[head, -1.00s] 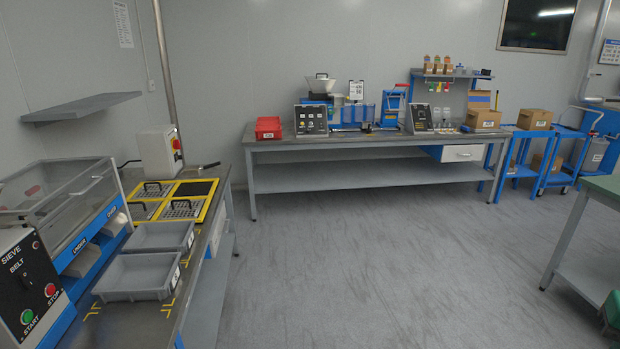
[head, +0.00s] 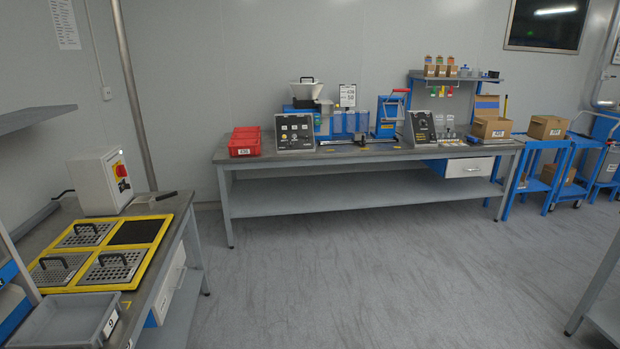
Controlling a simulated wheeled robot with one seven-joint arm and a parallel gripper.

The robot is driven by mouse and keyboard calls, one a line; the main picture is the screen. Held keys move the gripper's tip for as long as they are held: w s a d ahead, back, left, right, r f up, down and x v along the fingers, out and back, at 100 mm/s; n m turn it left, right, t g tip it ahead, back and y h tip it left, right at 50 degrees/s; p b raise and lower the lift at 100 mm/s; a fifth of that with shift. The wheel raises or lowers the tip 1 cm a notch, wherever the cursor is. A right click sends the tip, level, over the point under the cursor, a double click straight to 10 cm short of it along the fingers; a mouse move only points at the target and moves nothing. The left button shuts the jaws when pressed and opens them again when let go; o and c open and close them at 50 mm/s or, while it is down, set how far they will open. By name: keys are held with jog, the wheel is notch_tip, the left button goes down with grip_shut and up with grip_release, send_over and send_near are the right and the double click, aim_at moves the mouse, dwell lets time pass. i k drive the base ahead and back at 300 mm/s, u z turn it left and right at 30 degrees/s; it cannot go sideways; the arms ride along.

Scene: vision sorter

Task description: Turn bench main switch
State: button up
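A white switch box (head: 103,181) with a red rotary knob on a yellow plate (head: 121,171) stands at the back of the left bench (head: 160,207). The knob faces right. Whether this is the bench main switch I cannot tell for sure. On the far bench (head: 350,153) stand a dark control panel with several knobs (head: 295,132) and a second dark panel (head: 421,127). Their small controls are too small to read. My gripper is not in view.
A yellow frame with perforated, handled plates (head: 112,262) and a grey tray (head: 67,322) lie on the left bench. Red bins (head: 244,144) and cardboard boxes (head: 492,127) are at the far bench. Blue carts (head: 540,165) stand at right. The grey floor between (head: 340,270) is clear.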

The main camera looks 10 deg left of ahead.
aim_at(121, 169)
jog(key=u, duration=0.05)
jog(key=i, duration=1.2)
jog(key=u, duration=0.45)
jog(key=i, duration=1.1)
jog(key=u, duration=1.25)
jog(key=i, duration=1.3)
jog(key=u, duration=0.65)
